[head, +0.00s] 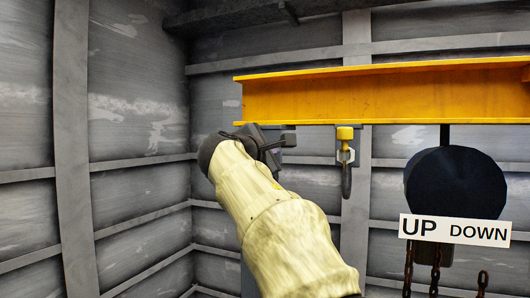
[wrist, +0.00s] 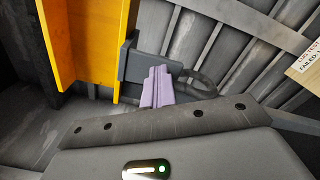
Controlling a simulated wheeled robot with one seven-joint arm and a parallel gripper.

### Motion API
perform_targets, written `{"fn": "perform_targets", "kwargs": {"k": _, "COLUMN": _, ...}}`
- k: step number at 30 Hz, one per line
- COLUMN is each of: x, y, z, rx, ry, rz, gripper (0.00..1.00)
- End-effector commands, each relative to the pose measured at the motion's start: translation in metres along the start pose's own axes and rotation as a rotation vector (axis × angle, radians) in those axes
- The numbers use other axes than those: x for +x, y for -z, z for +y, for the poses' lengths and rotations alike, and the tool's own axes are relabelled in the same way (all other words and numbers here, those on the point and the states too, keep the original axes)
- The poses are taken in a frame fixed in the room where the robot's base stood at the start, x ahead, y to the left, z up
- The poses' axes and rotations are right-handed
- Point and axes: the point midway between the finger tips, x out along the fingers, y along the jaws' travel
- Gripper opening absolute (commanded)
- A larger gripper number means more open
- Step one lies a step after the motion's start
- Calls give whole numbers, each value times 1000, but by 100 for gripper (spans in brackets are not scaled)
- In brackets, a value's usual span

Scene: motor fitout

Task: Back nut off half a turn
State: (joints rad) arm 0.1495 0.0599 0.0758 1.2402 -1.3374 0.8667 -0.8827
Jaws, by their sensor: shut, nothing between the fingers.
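My gripper (head: 272,148) is up beside the left part of the yellow beam (head: 380,95), close under its lower edge. In the wrist view its two lilac fingers (wrist: 157,88) are shut together with nothing between them. They overlap the view of a dark grey block (wrist: 143,62) next to the beam; I cannot tell whether they touch it. I cannot clearly pick out a nut in either view.
A round black hoist motor (head: 455,183) hangs from the beam at right, with a white "UP DOWN" sign (head: 455,230) in front and chains (head: 435,270) below. Grey ribbed walls (head: 135,120) stand behind and at left. A pale lettered tag (wrist: 304,62) shows in the wrist view.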

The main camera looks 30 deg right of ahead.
Motion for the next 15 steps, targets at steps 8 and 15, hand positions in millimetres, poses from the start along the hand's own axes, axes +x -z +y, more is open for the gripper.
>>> {"fn": "perform_targets", "kwargs": {"k": 8, "x": -1, "y": 2, "z": 8, "rx": 0, "ry": -3, "rz": 7, "gripper": 0}}
{"fn": "perform_targets", "kwargs": {"k": 15, "x": -1, "y": 4, "z": 14, "rx": 0, "ry": -3, "rz": 7, "gripper": 0}}
